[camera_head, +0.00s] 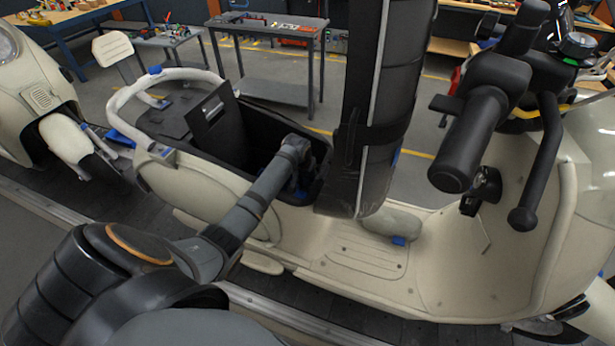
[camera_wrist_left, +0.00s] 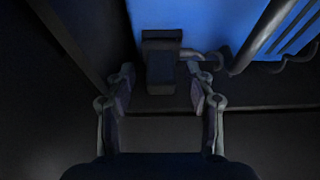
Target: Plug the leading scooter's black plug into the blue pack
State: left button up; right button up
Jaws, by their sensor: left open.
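The cream scooter (camera_head: 375,265) fills the head view, with its seat (camera_head: 380,90) raised upright and its black storage bin (camera_head: 255,115) open. My left arm reaches into this bin; my left gripper (camera_head: 302,183) is low inside it, mostly hidden by the wrist and bin wall. In the left wrist view the blue pack (camera_wrist_left: 207,22) is at the top. A black block that looks like the plug (camera_wrist_left: 160,62) stands against its lower edge, with a grey cable at its right. The open fingers of my left gripper (camera_wrist_left: 163,85) are on either side of its lower part; contact cannot be told.
A black flap (camera_head: 210,117) stands at the bin's left side. The handlebar and brake lever (camera_head: 545,165) jut in at the right. Another cream scooter (camera_head: 40,90) is at the far left. Benches (camera_head: 265,30) stand behind, beyond clear floor. Dark cables lie right of the pack.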

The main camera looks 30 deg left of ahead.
pick_arm(q)
jog(key=v, duration=0.7)
jog(key=shift+r, duration=0.4)
jog(key=shift+s, duration=0.1)
